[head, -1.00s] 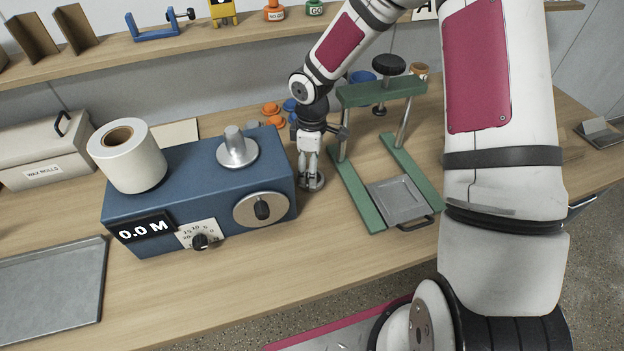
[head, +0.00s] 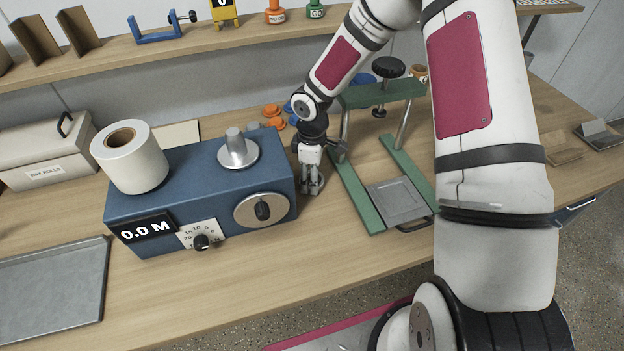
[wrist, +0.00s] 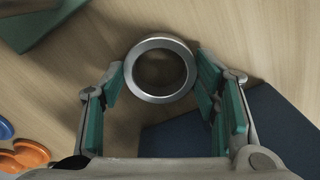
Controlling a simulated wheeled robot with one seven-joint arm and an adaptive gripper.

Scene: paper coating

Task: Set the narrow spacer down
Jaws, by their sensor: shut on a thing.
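The narrow spacer, a plain metal ring (wrist: 160,98), sits between the two green-padded fingers of my gripper (wrist: 162,72) in the wrist view. The fingers are shut on its outer sides, and wood shows through its open middle. In the head view my gripper (head: 312,184) points down at the bench, between the blue machine and the green press. The ring is small and mostly hidden by the fingers there. It is low, at or close to the bench top; I cannot tell whether it touches.
The blue machine (head: 160,205) with a paper roll (head: 135,165) stands close on the left. The green press (head: 358,195) stands close on the right. Orange and blue caps (wrist: 28,152) lie behind my gripper. Bare bench (head: 290,260) lies in front.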

